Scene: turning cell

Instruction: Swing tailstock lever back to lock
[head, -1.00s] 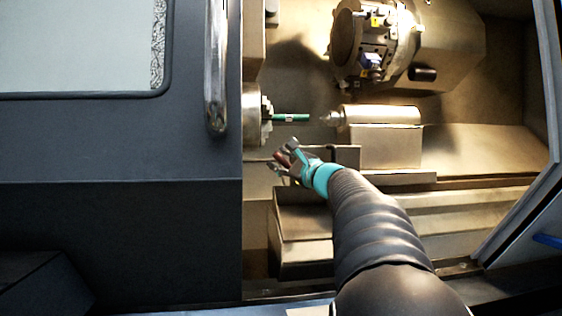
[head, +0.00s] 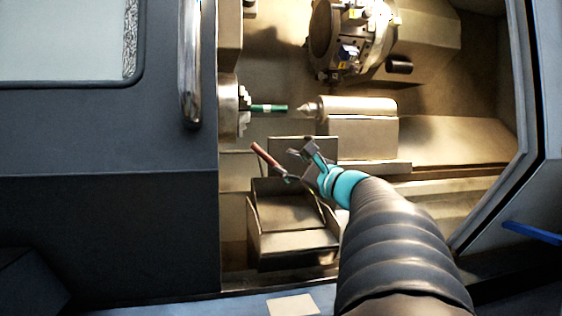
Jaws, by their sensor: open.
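The tailstock lever (head: 265,156) shows as a red-brown handle below the green bar. It slants from upper left to lower right. Its lower end meets the outline of my gripper, so its pivot is hidden. My gripper (head: 295,165) is open just right of the handle. One finger is above and right of the lever, the other near its lower end. Whether that lower finger touches the lever is unclear. The tailstock (head: 362,107), a pale cylinder with a pointed centre at its left end, stands behind my gripper. Its tip is close to the bar's right end, seemingly with a small gap.
The chuck (head: 229,107) at left holds the green bar (head: 268,108). The tool turret (head: 340,40) is above the tailstock. A door with a metal handle (head: 190,65) bounds the left, and a grey panel (head: 520,190) bounds the right. A metal tray (head: 292,240) lies below the lever.

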